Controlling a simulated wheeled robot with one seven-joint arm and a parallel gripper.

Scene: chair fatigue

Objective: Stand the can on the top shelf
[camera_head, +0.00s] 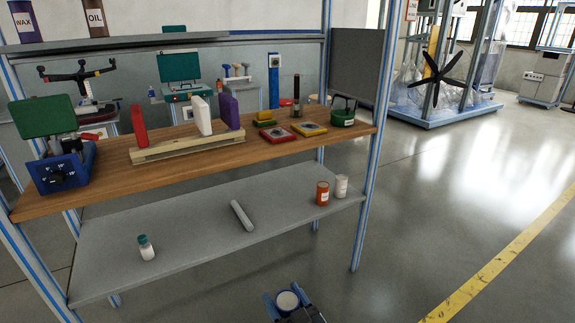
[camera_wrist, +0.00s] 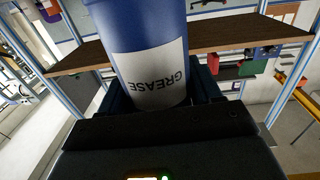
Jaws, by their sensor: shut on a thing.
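My gripper (camera_head: 289,304) is shut on a blue can (camera_wrist: 140,25) with a white label reading GREASE. In the head view only the can's pale round end (camera_head: 287,300) shows between the fingers, low in the picture, in front of the shelving unit. The label reads upside down in the wrist view, where the gripper (camera_wrist: 160,100) is around the can's near part. The grey top shelf (camera_head: 200,41) runs across the upper left, above the wooden bench top. A WAX can (camera_head: 23,20) and an OIL can (camera_head: 95,18) stand at its left end.
The wooden bench top (camera_head: 110,185) holds a green-lidded blue device, a wooden rack and red and yellow items. The lower grey shelf (camera_head: 180,265) holds small bottles and a grey cylinder. Blue-and-white posts (camera_head: 366,185) frame the unit. Open floor lies to the right.

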